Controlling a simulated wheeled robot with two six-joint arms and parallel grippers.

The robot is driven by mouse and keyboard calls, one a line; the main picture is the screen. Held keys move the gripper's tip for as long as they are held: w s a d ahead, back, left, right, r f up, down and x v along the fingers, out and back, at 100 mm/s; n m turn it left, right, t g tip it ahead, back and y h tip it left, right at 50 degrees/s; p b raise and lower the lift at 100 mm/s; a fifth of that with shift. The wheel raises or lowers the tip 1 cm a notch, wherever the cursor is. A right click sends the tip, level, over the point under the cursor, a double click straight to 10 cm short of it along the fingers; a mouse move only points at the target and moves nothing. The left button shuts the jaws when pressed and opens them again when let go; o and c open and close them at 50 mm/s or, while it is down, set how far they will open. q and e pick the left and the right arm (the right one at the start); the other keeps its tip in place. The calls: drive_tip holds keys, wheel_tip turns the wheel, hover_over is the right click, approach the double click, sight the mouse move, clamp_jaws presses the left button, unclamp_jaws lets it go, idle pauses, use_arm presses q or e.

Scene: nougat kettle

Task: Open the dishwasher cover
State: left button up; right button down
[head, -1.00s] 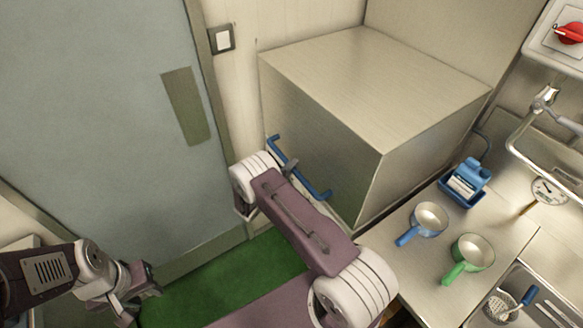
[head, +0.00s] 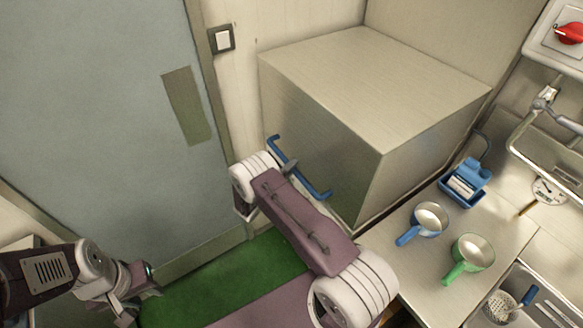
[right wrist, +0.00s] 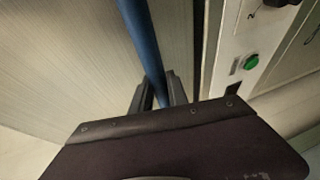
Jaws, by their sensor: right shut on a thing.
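The dishwasher cover (head: 375,65) is a large metal box-shaped hood. It appears down, its lower edge close to the counter level. A blue bar handle (head: 300,170) runs along its front side; the handle also shows in the right wrist view (right wrist: 138,40). My right gripper (right wrist: 160,92) is shut on the blue handle, one dark finger on each side of it.
A sink with utensils is at the lower right. A grey door (head: 110,120) is at the left. A control panel with a green button (right wrist: 251,62) is beside the handle.

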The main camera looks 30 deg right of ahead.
drive_tip(key=shift+r, duration=0.1)
drive_tip(key=shift+r, duration=0.3)
drive_tip(key=p, duration=0.6)
approach(300, 128)
drive_tip(key=x, duration=0.4)
drive_tip(key=shift+w+d+f, duration=0.1)
drive_tip(key=shift+d+f, duration=0.05)
drive_tip(key=shift+d, duration=0.15)
wheel_tip(300, 128, up, 20)
drive_tip(key=p, duration=0.1)
drive_tip(key=shift+f, duration=0.1)
